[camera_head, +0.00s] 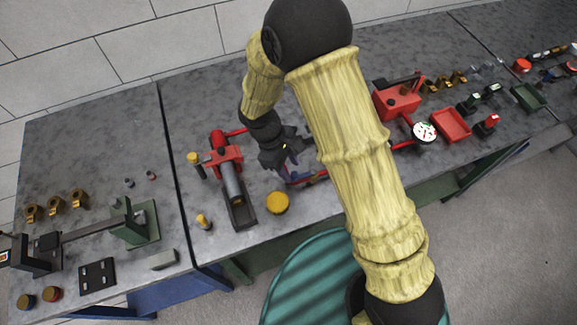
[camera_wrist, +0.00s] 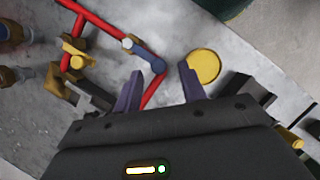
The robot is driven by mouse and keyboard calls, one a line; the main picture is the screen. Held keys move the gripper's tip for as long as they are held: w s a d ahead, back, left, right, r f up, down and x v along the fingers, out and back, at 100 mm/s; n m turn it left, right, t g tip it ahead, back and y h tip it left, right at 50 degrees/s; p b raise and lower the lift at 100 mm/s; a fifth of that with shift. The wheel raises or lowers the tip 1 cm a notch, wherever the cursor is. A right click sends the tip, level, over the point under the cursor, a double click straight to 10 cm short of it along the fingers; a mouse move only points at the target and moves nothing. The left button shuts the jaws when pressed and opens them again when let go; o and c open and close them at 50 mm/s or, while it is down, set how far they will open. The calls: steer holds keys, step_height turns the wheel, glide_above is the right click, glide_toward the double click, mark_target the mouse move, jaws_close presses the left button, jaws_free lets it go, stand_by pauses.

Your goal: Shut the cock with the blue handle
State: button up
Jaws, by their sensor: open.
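The blue handle (camera_wrist: 146,56) shows in the wrist view on a red pipe (camera_wrist: 102,24). It appears to lie roughly in line with that stretch of pipe, with a pale end at its left. My gripper (camera_wrist: 160,68) is open, and the handle's right part lies ahead of the gap between its fingertips. I cannot tell whether a finger touches it. In the head view my gripper (camera_head: 295,150) points down over the red pipework on the bench, left of my forearm. My arm hides part of the pipework there, and the handle is too small to make out clearly.
A yellow handle (camera_wrist: 77,52) sits on the pipework to the left. A yellow round cap (camera_wrist: 204,66) lies right of my fingers. A red-and-grey device (camera_head: 228,175) stands left of my gripper, and a red box (camera_head: 397,100) with a gauge (camera_head: 425,132) stands to the right.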

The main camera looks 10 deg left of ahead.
steer(key=shift+x, duration=0.9)
